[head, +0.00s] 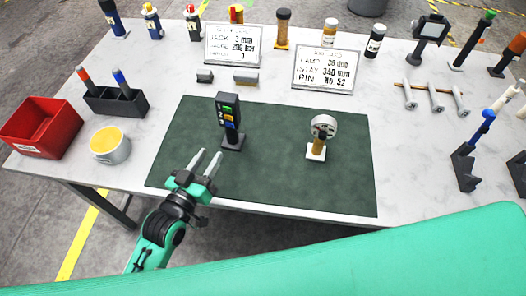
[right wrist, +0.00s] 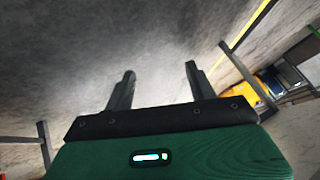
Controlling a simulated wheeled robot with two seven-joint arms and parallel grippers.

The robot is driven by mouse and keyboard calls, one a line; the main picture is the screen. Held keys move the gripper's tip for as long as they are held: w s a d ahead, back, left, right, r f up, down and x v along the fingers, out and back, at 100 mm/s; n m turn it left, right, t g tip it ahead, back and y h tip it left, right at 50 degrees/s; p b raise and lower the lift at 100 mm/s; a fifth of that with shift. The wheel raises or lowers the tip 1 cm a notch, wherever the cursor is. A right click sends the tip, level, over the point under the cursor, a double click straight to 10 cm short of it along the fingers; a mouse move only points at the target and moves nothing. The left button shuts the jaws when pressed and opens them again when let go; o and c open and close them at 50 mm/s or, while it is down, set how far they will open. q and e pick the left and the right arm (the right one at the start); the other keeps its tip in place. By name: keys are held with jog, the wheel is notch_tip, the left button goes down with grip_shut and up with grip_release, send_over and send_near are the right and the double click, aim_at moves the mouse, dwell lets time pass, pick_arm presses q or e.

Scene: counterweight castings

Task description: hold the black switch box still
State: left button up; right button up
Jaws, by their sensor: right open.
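The black switch box (head: 229,112) stands upright on a dark foot on the green mat (head: 270,182), left of its middle. Its face carries coloured buttons and the numbers 1, 2 and 3. My left gripper (head: 207,163) is open at the mat's front left edge, its two fingers pointing toward the box. The fingers look empty and apart from the box, a little in front of it.
A round gauge (head: 323,126) on a brass stem stands on the mat's right. A red bin (head: 40,128), a yellow-filled cup (head: 109,145) and a dark holder (head: 117,101) stand at the left. Two sign cards (head: 233,45) (head: 325,68) stand behind. The mat's front is clear.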

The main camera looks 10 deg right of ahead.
jog(key=w+a+r+m+t+y, duration=0.3)
jog(key=a+r+y, duration=0.15)
jog(key=r, duration=0.95)
jog(key=w+a+r+m+t+y, duration=0.2)
jog(key=a+r+m+t+y, duration=0.3)
jog(key=r, duration=0.8)
jog(key=w+a+r+m+y, duration=0.25)
jog(key=a+r, duration=0.35)
jog(key=r, duration=0.8)
jog(key=w+d+r+m+t+h, duration=0.5)
jog(key=w+d+r+m+h, duration=0.15)
jog(key=w+r+m, duration=0.3)
jog(key=m+g, duration=0.5)
jog(key=m, duration=0.2)
send_near(227, 123)
jog(key=d+f, duration=0.2)
jog(key=f, duration=0.1)
jog(key=d+f, duration=0.1)
jog(key=f, duration=0.1)
jog(key=shift+w+d, duration=0.3)
jog(key=shift+d, duration=0.05)
jog(key=shift+w+a+y, duration=0.1)
jog(key=shift+a+y, duration=0.25)
jog(key=shift+a, duration=0.2)
jog(key=shift+w+a, duration=0.3)
jog(key=x, duration=1.3)
jog(key=shift+a, duration=0.25)
